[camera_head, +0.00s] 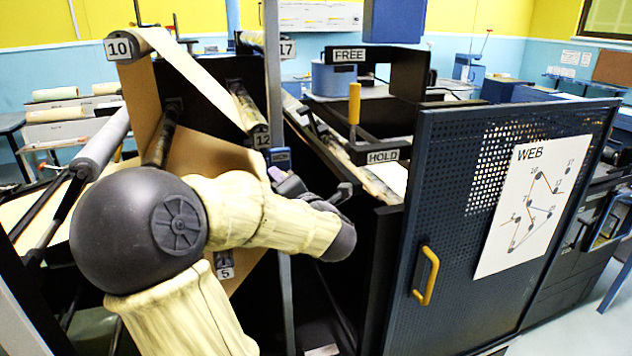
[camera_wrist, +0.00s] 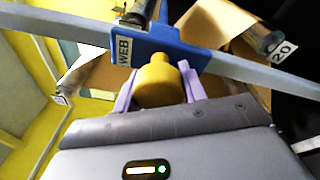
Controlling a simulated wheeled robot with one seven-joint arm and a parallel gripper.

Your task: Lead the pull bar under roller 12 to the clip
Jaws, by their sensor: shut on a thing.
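My gripper (camera_wrist: 158,86) has lilac fingers on both sides of a yellow knob on the pull bar's blue block (camera_wrist: 143,42), marked WEB. The pull bar (camera_wrist: 244,72) is a long grey bar crossing the wrist view, with brown kraft paper behind it. In the head view, my gripper (camera_head: 285,181) is just below and right of the label of roller 12 (camera_head: 246,108), partly hidden by my wrist. The blue block (camera_head: 281,158) shows there beside that label. Paper runs over roller 10 (camera_head: 142,42) towards roller 12. I cannot pick out the clip.
A lever with a yellow handle (camera_head: 354,104) stands between the FREE and HOLD labels. A blue perforated door (camera_head: 450,190) with a WEB diagram (camera_head: 530,205) stands at the right. Roller 17's label (camera_head: 287,49) is behind. Roller 20 (camera_wrist: 262,40) is close in the wrist view.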

